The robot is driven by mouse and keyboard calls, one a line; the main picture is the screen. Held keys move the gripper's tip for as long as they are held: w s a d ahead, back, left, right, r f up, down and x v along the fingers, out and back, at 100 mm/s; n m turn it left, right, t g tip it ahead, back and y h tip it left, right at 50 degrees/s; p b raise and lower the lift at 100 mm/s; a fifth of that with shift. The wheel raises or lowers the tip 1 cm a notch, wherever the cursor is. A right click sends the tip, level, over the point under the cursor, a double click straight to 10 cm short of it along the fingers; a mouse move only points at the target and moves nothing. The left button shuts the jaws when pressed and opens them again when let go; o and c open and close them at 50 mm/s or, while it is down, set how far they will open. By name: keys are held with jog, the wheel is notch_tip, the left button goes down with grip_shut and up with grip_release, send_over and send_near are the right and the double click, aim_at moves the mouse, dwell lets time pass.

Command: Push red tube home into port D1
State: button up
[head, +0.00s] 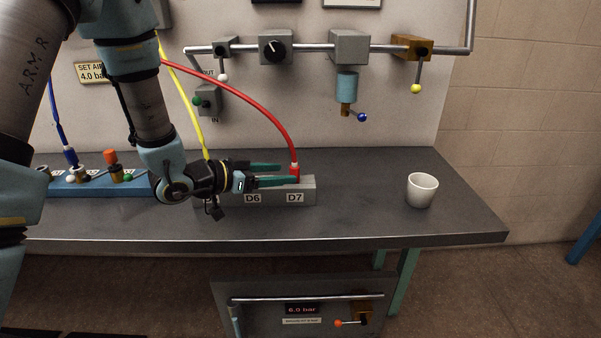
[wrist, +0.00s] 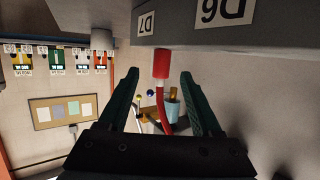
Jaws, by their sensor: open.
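The red tube (head: 270,105) arcs down from the wall panel, and its red end fitting (head: 295,169) stands upright at the D7 end of the grey port block (head: 310,190). My gripper (head: 288,174) lies level above the block, fingers pointing right at the fitting. In the wrist view, which looks upside down, my gripper (wrist: 160,72) is open, with the red tube's end fitting (wrist: 160,63) between or just beyond the green fingertips, not clamped. Only labels D6 and D7 read clearly. No D1 label is legible; my arm hides part of the bench.
A blue block (head: 90,187) with several coloured fittings and a blue tube stands at the left. A yellow tube (head: 190,95) comes down behind my wrist. A white cup (head: 422,190) stands on the right. The bench (head: 360,210) is clear between block and cup.

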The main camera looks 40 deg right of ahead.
aim_at(305, 177)
jog(key=p+x, duration=0.3)
jog(key=x, duration=0.5)
jog(key=shift+w+d, duration=0.15)
jog(key=shift+c, duration=0.4)
grip_shut()
